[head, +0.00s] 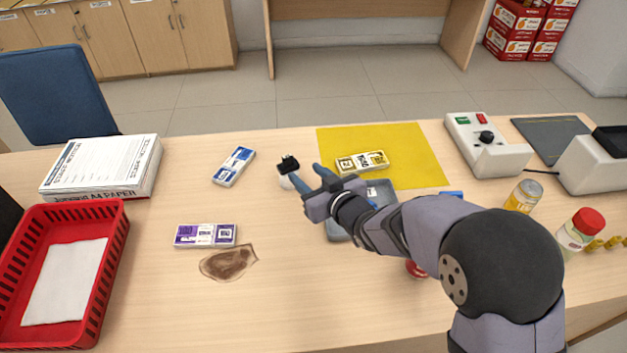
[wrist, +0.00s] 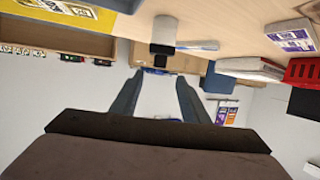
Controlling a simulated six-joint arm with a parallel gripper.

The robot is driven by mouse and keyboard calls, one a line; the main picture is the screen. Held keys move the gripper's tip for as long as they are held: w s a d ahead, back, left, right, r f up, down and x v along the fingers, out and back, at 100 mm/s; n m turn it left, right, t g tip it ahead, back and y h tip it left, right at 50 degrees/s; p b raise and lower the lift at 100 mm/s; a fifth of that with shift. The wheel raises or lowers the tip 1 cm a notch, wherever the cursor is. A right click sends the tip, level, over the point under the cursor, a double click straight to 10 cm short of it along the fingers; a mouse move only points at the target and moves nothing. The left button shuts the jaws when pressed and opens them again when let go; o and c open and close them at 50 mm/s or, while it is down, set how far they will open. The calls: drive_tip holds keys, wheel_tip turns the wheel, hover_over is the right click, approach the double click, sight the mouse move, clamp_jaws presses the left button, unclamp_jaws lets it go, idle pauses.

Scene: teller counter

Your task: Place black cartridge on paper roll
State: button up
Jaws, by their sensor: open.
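The black cartridge (head: 289,162) sits on top of the white paper roll (head: 284,181), left of the yellow mat. In the wrist view, which is upside down, the black cartridge (wrist: 162,49) touches the end of the white roll (wrist: 163,29). My gripper (head: 306,174) is open and empty, just right of the roll in the head view. In the wrist view my gripper (wrist: 158,75) has its two fingers spread, with the cartridge beyond their tips. The fingers look apart from the cartridge. Part of the roll is hidden by a finger in the head view.
A yellow mat (head: 419,169) holds a banknote bundle (head: 362,162). A grey tray (head: 336,232) lies partly under my arm. A blue bundle (head: 234,166), a purple bundle (head: 205,235), a brown stain (head: 229,262) and a red basket (head: 103,275) are to the left.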

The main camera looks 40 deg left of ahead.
drive_tip(key=shift+v, duration=1.25)
drive_tip(key=shift+r, duration=0.1)
